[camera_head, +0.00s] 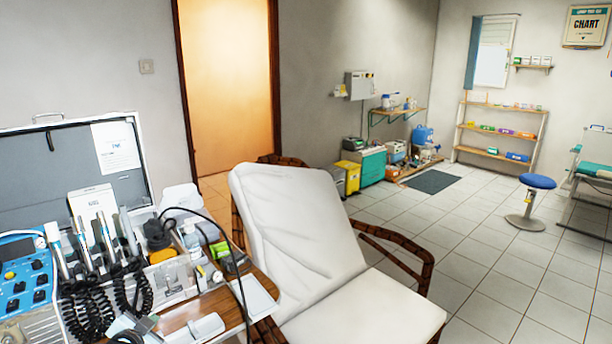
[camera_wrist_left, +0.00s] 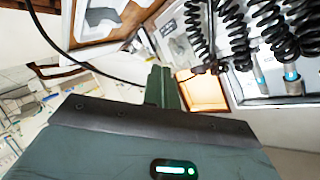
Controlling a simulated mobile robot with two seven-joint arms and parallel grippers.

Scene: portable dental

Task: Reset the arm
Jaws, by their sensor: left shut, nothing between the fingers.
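My left gripper (camera_wrist_left: 163,85) shows in the left wrist view as two dark green fingers, pressed together with nothing between them. It is clear of the dental unit's black coiled cords (camera_wrist_left: 232,35) and the handpieces (camera_wrist_left: 291,75), which appear at the upper right of that view. In the head view I cannot pick out the left gripper clearly among the clutter at the lower left. My right gripper is not in view.
The dental case (camera_head: 70,165) stands open at the left with a blue control panel (camera_head: 22,277), upright handpieces (camera_head: 104,238) and black coiled cords (camera_head: 85,312). A white reclining chair (camera_head: 300,215) stands beside it. Open tiled floor (camera_head: 480,250) lies to the right, with a blue stool (camera_head: 537,181).

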